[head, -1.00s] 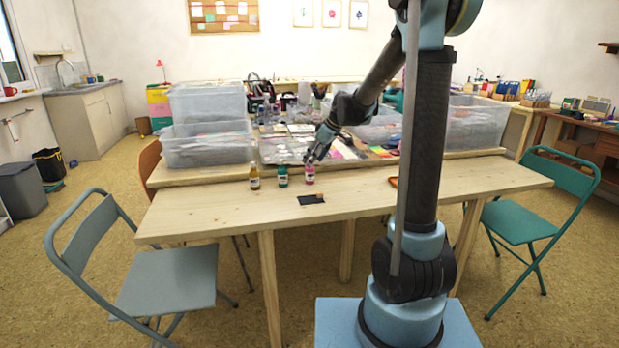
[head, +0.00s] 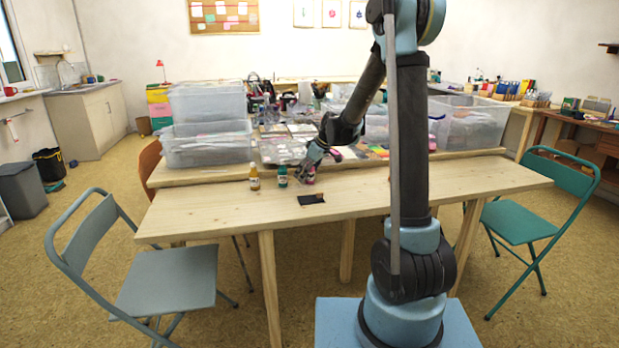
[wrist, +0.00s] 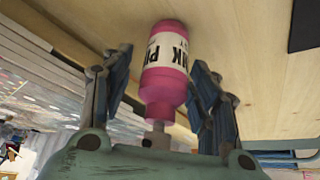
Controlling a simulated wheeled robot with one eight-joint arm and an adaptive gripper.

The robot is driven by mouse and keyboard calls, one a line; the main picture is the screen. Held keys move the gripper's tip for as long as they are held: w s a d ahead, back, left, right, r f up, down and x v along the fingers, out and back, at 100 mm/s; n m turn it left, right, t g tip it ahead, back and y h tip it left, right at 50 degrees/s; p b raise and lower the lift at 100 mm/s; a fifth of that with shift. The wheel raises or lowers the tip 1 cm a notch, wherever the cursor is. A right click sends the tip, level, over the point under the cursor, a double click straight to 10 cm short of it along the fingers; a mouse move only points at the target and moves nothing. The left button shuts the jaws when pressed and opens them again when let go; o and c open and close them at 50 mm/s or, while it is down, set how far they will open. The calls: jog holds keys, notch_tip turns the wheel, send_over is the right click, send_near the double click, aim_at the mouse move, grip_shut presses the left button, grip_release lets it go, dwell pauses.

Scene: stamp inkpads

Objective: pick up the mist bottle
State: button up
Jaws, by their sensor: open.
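A pink bottle with a white label and a narrow pale nozzle stands on the wooden table; I take it for the mist bottle (wrist: 165,85). In the wrist view it lies between my two fingers, with a gap visible on each side. My gripper (wrist: 160,68) is open around it, not closed on it. In the head view my gripper (head: 304,171) is low over the table and covers most of the pink bottle (head: 311,178).
A green bottle (head: 282,178) and a yellow-orange bottle (head: 254,181) stand left of the pink one. A flat black piece (head: 311,199) lies in front. Clear plastic bins (head: 207,152) stand behind. The table's left front (head: 205,215) is clear.

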jog(key=shift+c, duration=0.6)
jog(key=c, duration=1.1)
